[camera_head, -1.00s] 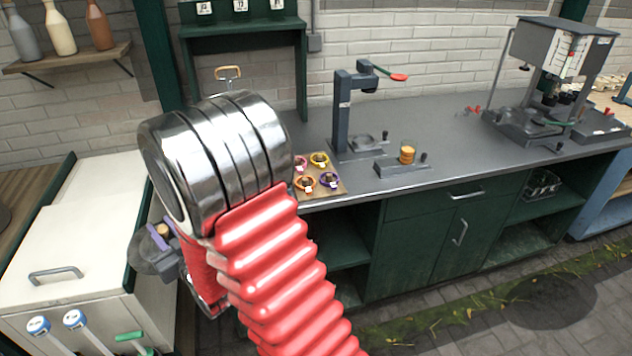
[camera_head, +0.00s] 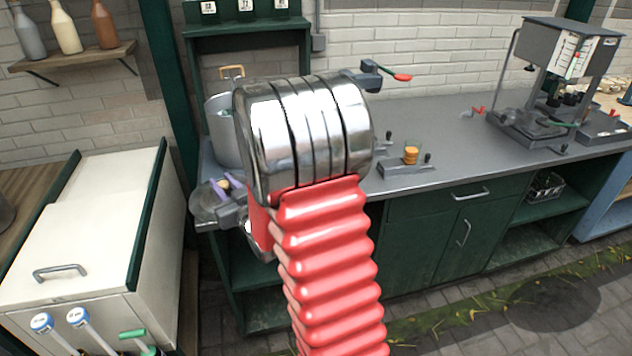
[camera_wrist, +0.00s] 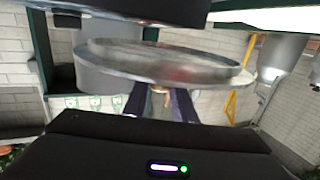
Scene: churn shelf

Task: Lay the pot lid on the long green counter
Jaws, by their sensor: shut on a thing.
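The pot lid is a round grey metal disc; in the wrist view the lid (camera_wrist: 160,65) spans the upper middle, its small knob between the two dark fingers of my gripper (camera_wrist: 160,101). In the head view my gripper (camera_head: 224,187), with purple fingers, and the lid (camera_head: 206,209) are left of my arm, partly hidden by it. The lid appears near the left front end of the long green counter (camera_head: 450,125), which has a grey top and green cabinets. I cannot tell whether it touches the counter.
A grey pot (camera_head: 222,140) stands at the counter's left end, behind the lid. A dark lever stand is partly hidden by my arm. A white chest (camera_head: 90,215) is at left.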

